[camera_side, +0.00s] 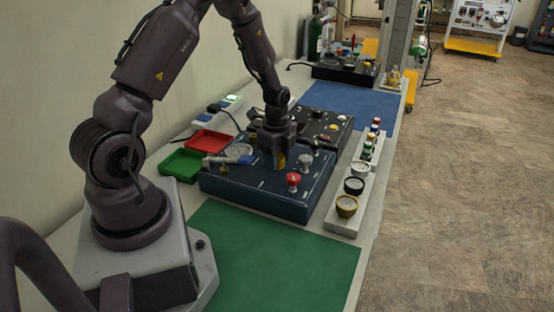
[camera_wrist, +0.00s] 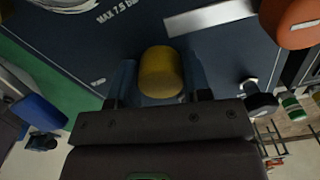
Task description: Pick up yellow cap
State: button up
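The yellow cap (camera_wrist: 161,72) is a short cylinder on the dark blue panel box (camera_side: 262,197). In the side view the cap (camera_side: 279,161) shows just under my gripper (camera_side: 275,152), which points down over the box. In the wrist view the cap lies between the two fingers of my gripper (camera_wrist: 160,80), one on each side and very close to it. I cannot tell whether the fingers press on it or stand slightly apart. The cap's underside is hidden.
A red knob (camera_side: 293,181) and a grey knob (camera_side: 306,161) stand on the box to the right of the cap. Red (camera_side: 208,141) and green (camera_side: 181,165) trays lie to the left. A white rack (camera_side: 343,216) with cups stands at right. The green mat (camera_side: 275,262) is clear.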

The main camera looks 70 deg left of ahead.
jog(key=shift+c, duration=0.6)
